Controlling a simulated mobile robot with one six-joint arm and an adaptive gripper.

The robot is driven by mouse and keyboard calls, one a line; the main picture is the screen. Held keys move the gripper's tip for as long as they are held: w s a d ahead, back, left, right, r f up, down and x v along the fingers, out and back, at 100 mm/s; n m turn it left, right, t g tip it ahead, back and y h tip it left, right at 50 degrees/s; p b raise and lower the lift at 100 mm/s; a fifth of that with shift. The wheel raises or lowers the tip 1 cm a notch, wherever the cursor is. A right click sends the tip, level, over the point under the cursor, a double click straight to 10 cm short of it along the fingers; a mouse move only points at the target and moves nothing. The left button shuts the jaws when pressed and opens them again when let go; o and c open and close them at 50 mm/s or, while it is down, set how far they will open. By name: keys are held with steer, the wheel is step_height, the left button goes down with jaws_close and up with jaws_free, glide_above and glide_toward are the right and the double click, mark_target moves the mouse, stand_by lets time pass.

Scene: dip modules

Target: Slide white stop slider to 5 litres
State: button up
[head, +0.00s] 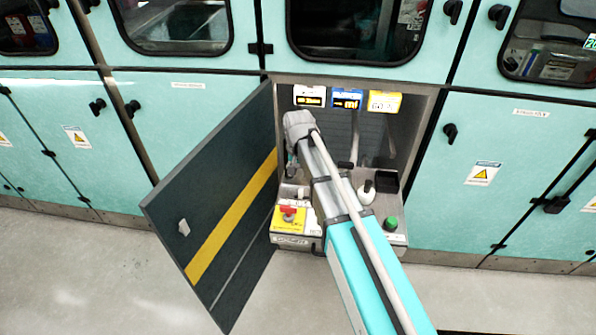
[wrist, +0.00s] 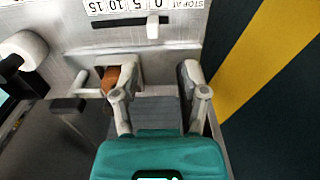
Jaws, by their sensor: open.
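In the wrist view the white stop slider (wrist: 153,27) is a small white knob at the right part of a dark horizontal slot (wrist: 118,22). A white scale strip (wrist: 135,5) above it shows upside-down numbers 0, 5, 10 and 15 running leftward, with "STOP AT" at right. The knob is below the 0. My gripper (wrist: 149,78) is open, with its two fingers apart and nothing between them. Its tips are below the slot in the picture, apart from the knob. In the head view my gripper (head: 291,166) points down over the panel's left part; I cannot make out the slider there.
A dark open door with a yellow stripe (head: 235,215) stands close left of my arm; the stripe (wrist: 265,55) shows at right in the wrist view. The panel bears a red knob on a yellow plate (head: 289,214), a green button (head: 391,223) and a white rounded knob (head: 366,193).

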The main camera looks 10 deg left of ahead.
steer(key=shift+r+p, duration=2.05)
steer(key=shift+r, duration=0.3)
steer(key=s+d+r+p, duration=0.2)
steer(key=s+d, duration=0.4)
steer(key=d, duration=0.6)
steer(key=s+d+r+p, duration=0.3)
steer(key=s+d, duration=0.3)
steer(key=d, duration=0.6)
steer(key=shift+s+d, duration=0.25)
steer(key=shift+s, duration=0.05)
steer(key=shift+f, duration=0.1)
steer(key=b, duration=0.6)
glide_above(301, 190)
step_height(301, 190, down, 5)
steer(key=shift+a+f, duration=0.1)
steer(key=shift+f, duration=0.1)
steer(key=shift+f, duration=0.15)
step_height(301, 190, down, 14)
steer(key=b, duration=1.3)
steer(key=shift+r, duration=0.25)
